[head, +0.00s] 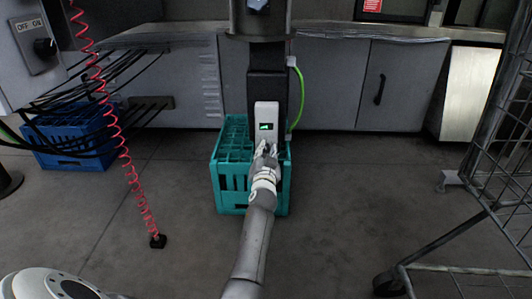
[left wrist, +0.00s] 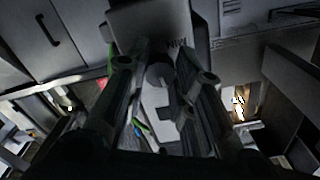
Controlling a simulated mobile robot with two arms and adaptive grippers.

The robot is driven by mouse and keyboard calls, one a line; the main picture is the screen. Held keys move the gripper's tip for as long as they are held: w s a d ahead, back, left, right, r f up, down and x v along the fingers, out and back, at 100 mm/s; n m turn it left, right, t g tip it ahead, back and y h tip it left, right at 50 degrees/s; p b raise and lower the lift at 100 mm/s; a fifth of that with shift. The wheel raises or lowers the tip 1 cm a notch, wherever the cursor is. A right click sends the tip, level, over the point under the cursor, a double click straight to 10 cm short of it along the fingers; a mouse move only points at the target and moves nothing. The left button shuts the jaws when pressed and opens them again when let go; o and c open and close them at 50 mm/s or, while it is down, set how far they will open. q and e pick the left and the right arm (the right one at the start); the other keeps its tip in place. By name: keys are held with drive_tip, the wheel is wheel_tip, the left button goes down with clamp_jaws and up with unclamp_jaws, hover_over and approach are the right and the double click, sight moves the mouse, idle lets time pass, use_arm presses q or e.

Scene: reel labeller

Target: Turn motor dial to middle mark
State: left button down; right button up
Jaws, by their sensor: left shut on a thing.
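The motor control box (head: 266,112) is a pale upright unit with a small green display, mounted on a dark column. My left gripper (head: 265,148) reaches up to its lower part and covers the dial there in the head view. In the left wrist view, the grey round motor dial (left wrist: 158,74) sits between the two fingers of my left gripper (left wrist: 163,75), which is shut on it. Upside-down "MIN" lettering shows on the control box (left wrist: 150,22) beside the dial. The dial's pointer and the middle mark cannot be made out. My right gripper is not in view.
A teal crate (head: 233,185) stands on the floor behind my left gripper. A blue crate (head: 75,148) is at the left, near a hanging red coiled cable (head: 119,150). A wire cart (head: 490,180) stands at the right. Floor between the crate and cart is clear.

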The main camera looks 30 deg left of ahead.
sight(267, 119)
use_arm(q)
drive_tip(key=shift+m, duration=0.6)
drive_tip(key=c, duration=1.2)
unclamp_jaws()
wheel_tip(267, 119, up, 10)
